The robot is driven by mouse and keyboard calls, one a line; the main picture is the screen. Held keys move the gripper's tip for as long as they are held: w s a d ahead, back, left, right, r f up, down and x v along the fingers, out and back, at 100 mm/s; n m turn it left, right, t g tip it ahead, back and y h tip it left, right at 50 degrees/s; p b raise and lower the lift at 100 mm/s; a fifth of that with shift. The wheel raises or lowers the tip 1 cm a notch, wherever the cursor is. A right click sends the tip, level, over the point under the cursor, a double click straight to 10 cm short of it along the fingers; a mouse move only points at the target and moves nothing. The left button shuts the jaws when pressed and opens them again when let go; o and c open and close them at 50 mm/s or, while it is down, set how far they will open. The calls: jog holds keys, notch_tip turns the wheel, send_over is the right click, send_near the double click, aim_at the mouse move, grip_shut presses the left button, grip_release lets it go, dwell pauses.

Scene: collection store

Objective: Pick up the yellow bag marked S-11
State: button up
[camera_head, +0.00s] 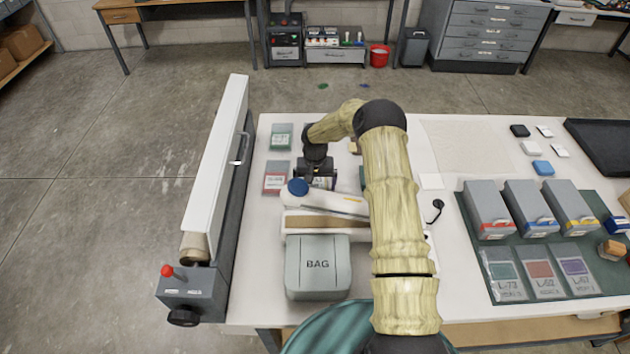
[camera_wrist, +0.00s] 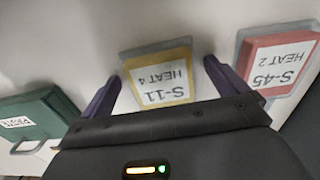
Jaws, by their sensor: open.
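The yellow bag marked S-11 (camera_wrist: 160,82) lies flat on the white table in the wrist view, its print "S-11 HEAT 4" upside down. My gripper (camera_wrist: 162,70) is open, with one purple finger on each side of the bag. I cannot tell how far the fingertips are above the table. In the head view my gripper (camera_head: 318,170) is over the table's left part and largely hides the bag. A red bag marked S-45 HEAT 2 (camera_wrist: 277,66) lies just right of the right finger in the wrist view; it also shows in the head view (camera_head: 275,178).
A green case (camera_wrist: 38,115) is left of my gripper in the wrist view. In the head view, a green-marked bag (camera_head: 281,137) lies behind the red one. A white machine with a blue knob (camera_head: 298,187) and a grey box marked BAG (camera_head: 317,275) stand in front.

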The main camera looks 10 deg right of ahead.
dwell(0.3)
jog(key=c, duration=1.1)
jog(key=shift+r, duration=0.1)
notch_tip(320, 180, up, 10)
jog(key=b, duration=0.3)
